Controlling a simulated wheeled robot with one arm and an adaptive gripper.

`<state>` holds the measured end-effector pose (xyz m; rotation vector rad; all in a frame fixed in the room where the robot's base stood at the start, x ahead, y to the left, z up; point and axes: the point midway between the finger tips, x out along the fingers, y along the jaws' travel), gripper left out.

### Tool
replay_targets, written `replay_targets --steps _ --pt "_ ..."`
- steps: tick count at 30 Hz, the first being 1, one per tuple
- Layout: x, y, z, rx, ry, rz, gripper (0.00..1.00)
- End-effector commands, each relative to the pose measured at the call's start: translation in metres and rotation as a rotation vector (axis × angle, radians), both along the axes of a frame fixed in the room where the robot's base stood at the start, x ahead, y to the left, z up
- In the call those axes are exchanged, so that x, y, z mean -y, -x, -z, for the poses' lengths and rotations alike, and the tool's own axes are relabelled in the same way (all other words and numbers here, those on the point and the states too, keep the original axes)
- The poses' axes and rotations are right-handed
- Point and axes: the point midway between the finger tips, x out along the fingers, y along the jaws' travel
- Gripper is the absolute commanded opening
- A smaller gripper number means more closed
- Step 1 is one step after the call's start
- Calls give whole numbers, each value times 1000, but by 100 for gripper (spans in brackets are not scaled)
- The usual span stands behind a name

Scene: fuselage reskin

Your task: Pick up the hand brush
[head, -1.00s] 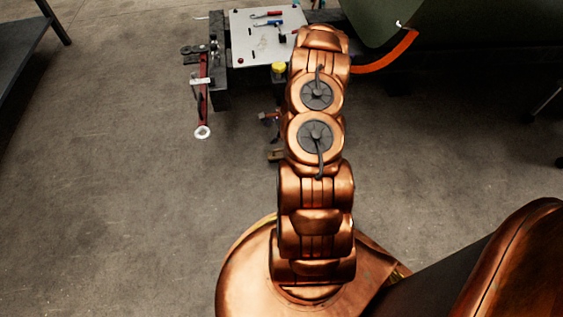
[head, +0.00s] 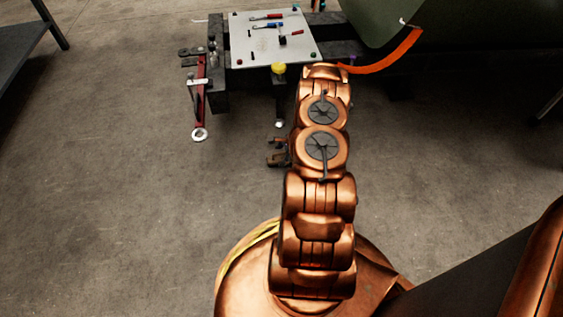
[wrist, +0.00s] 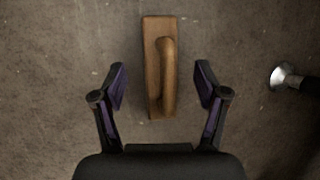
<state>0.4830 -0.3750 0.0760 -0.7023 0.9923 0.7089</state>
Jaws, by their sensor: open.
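The hand brush (wrist: 152,70) is a wooden block with a raised, lighter brown handle along it. It lies on the concrete floor in the wrist view, long side running up and down the picture. My gripper (wrist: 161,86) is open and empty, with one finger to the left of the brush and one to its right. Neither finger appears to touch it, and the brush reaches farther up the picture than the fingertips. How high I am above it is hard to tell. In the head view my arm hides most of this spot, and I cannot pick out the brush for sure.
A bench with a pale board (head: 272,45) holding small tools stands ahead. A red-handled tool (head: 200,105) hangs at its left. A metal foot (wrist: 285,77) is on the floor right of the brush. A green curved shell (head: 385,18) is at upper right.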

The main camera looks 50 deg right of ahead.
Motion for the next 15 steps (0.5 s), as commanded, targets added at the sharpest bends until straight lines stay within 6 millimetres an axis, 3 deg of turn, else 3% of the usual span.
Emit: replay_targets --steps 6,13,15 --pt "-6 -10 26 1 0 1 73" --pt "-6 -11 26 1 0 1 73" --pt "-6 -11 26 1 0 1 68"
